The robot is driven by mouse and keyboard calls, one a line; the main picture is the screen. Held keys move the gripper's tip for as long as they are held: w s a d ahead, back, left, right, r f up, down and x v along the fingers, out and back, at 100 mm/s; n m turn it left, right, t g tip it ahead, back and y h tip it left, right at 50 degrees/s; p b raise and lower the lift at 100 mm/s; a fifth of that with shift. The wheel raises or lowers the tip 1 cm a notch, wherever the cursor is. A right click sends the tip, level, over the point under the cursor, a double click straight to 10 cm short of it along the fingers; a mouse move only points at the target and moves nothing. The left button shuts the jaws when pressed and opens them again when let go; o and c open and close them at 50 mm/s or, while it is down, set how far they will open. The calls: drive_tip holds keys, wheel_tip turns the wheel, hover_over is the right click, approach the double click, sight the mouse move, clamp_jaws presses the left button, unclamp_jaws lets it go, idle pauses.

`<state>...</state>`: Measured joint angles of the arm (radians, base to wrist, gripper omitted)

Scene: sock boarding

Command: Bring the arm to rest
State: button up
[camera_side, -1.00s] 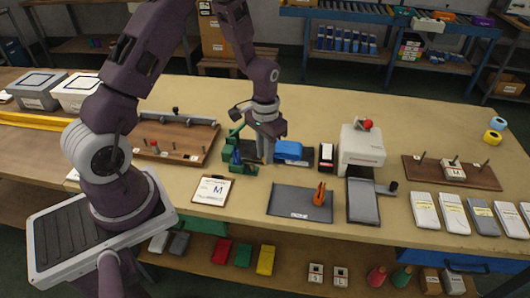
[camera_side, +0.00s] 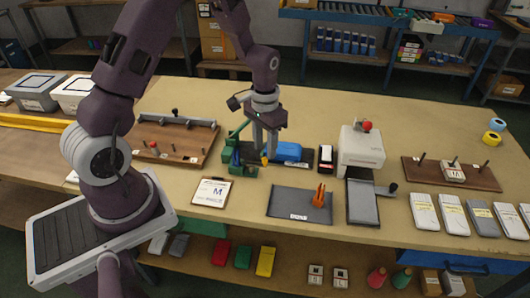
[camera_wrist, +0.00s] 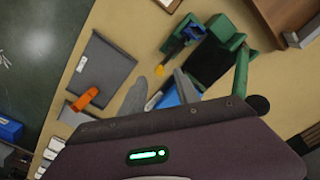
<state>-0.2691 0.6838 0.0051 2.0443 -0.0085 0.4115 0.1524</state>
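My gripper (camera_side: 264,152) hangs fingers-down over the bench, beside the green fixture (camera_side: 240,168) and in front of the blue block (camera_side: 289,151). In the wrist view, its two grey fingers (camera_wrist: 160,80) stand apart, with no object clearly held between them. A small yellow piece (camera_wrist: 160,70) shows just beyond the fingertips; whether it touches them I cannot tell. The green fixture (camera_wrist: 240,75) with its dark centre lies to the right of the fingers in that view. Part of the blue block (camera_wrist: 176,98) shows behind the fingers.
A clipboard with an M card (camera_side: 212,191), a dark mat (camera_side: 285,200) with an orange tool (camera_side: 319,195), and a white machine with a red button (camera_side: 361,150) lie around. A pegged wooden board (camera_side: 180,140) is left. The back of the bench is clear.

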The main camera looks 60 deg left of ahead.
wheel_tip(320, 180, up, 4)
drive_tip(key=s+d+r+t, duration=0.1)
drive_tip(key=s+d+r, duration=0.1)
drive_tip(key=r, duration=0.3)
drive_tip(key=s+d+r+t, duration=0.1)
drive_tip(key=d+r, duration=0.1)
drive_tip(key=r, duration=0.3)
drive_tip(key=s+d+r+t, duration=0.1)
drive_tip(key=s+d+r, duration=0.2)
drive_tip(key=s, duration=0.6)
drive_tip(key=s+d+r+m+t, duration=0.1)
drive_tip(key=s+d+r+t, duration=0.1)
drive_tip(key=s+r, duration=0.5)
drive_tip(key=shift+s+d+r+t, duration=0.15)
drive_tip(key=shift+s+d+t, duration=0.2)
drive_tip(key=shift+s, duration=0.65)
